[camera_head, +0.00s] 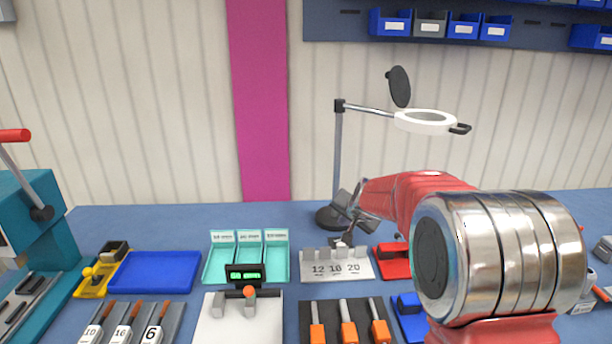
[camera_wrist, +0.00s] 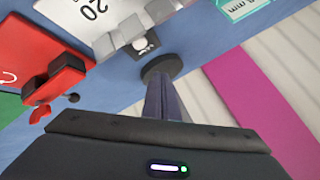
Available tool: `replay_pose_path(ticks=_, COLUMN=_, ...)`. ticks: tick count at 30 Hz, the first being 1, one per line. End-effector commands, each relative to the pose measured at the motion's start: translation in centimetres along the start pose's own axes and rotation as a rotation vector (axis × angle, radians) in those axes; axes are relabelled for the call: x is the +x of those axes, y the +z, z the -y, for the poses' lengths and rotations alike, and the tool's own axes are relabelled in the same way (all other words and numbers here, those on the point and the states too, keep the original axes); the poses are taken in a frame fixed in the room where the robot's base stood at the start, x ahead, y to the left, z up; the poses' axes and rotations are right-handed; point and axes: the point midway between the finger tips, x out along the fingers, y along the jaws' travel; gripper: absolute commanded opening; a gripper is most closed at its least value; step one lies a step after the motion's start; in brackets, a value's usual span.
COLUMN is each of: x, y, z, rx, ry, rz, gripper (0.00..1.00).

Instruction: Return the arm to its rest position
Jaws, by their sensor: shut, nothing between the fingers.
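My arm reaches from the right foreground of the head view toward the back of the bench, with its red link and large silver joint in front. My gripper (camera_head: 347,216) is at its far end, in front of the magnifier lamp's base (camera_head: 325,217) and behind the grey plate marked with numbers (camera_head: 318,267). It is shut and holds nothing. In the wrist view the dark gripper body fills the bottom edge, and its fingertips cannot be made out. The lamp's round base (camera_wrist: 162,67) and the numbered plate (camera_wrist: 85,15) lie beyond it.
A red block-like fixture (camera_head: 393,262) stands right of the plate. Teal bins (camera_head: 220,265), a blue tray (camera_head: 155,272) and a white stand with a green display (camera_head: 240,310) lie left. The lamp's ring head (camera_head: 425,121) overhangs the bench. Orange-handled tools (camera_head: 348,331) lie in front.

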Motion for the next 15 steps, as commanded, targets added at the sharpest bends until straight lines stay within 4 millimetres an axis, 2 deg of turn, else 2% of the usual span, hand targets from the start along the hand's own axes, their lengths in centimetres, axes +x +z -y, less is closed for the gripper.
replay_pose_path(ticks=1, x=-1.3, y=0.2, z=0.2, rx=-0.017, ry=-0.001, rz=0.004, gripper=0.00)
replay_pose_path(ticks=7, x=-6.6, y=1.9, z=0.3, rx=-0.095, ry=0.006, rz=0.036, gripper=0.00)
replay_pose_path(ticks=15, x=-13.4, y=4.9, z=-0.5, rx=-0.203, ry=0.022, rz=0.078, gripper=0.00)
